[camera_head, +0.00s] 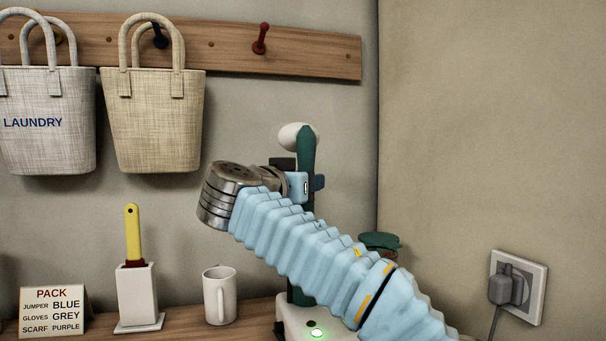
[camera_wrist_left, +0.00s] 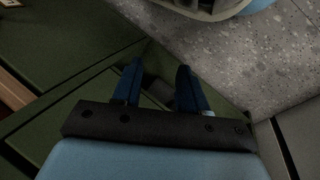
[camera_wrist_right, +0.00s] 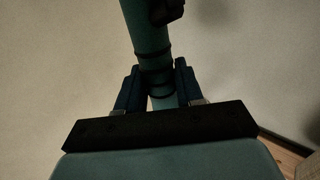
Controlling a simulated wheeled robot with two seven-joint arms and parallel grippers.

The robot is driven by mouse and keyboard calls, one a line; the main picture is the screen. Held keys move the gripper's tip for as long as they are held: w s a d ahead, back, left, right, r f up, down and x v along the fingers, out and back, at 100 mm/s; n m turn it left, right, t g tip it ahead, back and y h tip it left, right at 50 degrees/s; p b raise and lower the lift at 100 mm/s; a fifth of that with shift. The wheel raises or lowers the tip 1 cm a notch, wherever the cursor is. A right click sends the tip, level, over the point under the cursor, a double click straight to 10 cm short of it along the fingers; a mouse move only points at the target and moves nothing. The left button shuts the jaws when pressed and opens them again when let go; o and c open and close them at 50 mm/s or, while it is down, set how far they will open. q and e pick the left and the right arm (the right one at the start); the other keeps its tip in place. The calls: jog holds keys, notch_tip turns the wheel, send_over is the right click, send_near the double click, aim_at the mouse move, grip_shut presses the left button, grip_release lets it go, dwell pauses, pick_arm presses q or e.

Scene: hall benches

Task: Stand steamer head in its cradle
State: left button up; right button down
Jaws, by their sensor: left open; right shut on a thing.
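The steamer head (camera_head: 306,150) has a dark green handle and a rounded white top. It stands roughly upright in front of the wall. My right gripper (camera_wrist_right: 157,70) is shut on its green handle, which has dark rings in the right wrist view (camera_wrist_right: 146,35). A steamer base (camera_head: 295,318) with a lit green light is below, partly hidden by my right arm. A short green upright piece (camera_head: 300,296) shows above the base. I cannot make out the cradle for certain. My left gripper (camera_wrist_left: 159,72) is open and empty, away from the bench.
On the wooden bench (camera_head: 254,312) stand a white mug (camera_head: 219,296), a yellow-handled brush in a white holder (camera_head: 138,297) and a PACK card (camera_head: 53,311). A green-topped jar (camera_head: 380,242) is partly behind my arm. Two bags hang from the peg rail (camera_head: 225,56). A plug sits in the wall socket (camera_head: 532,291).

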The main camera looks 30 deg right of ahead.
jog(key=shift+s+f, duration=0.1)
jog(key=shift+f, duration=2.65)
notch_tip(320, 180, down, 2)
jog(key=shift+f, duration=0.1)
jog(key=shift+f+b, duration=0.45)
jog(key=shift+f, duration=0.15)
jog(key=shift+f+b, duration=0.75)
jog(key=shift+b, duration=0.2)
jog(key=c, duration=0.6)
grip_release()
jog(key=shift+c, duration=0.2)
jog(key=shift+a, duration=0.1)
